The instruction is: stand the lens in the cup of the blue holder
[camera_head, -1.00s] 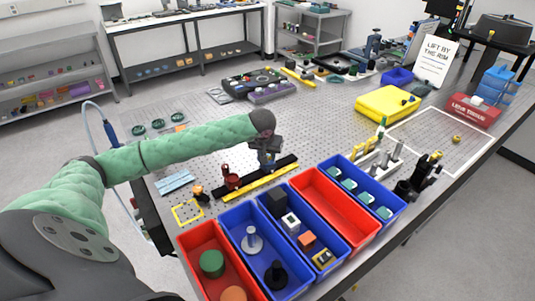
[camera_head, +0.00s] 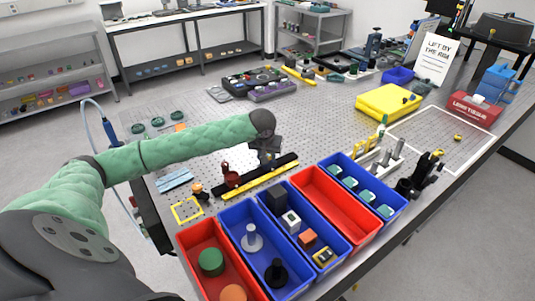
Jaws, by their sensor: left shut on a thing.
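A dark red holder (camera_head: 229,176) stands on the left part of the rail. My right gripper is out of view.
A yellow strip (camera_head: 260,184) runs along the rail's near side. Red and blue bins (camera_head: 322,205) with several parts line the front edge. Upright metal posts (camera_head: 386,152) stand at right. The perforated table (camera_head: 320,120) behind the rail is mostly clear.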

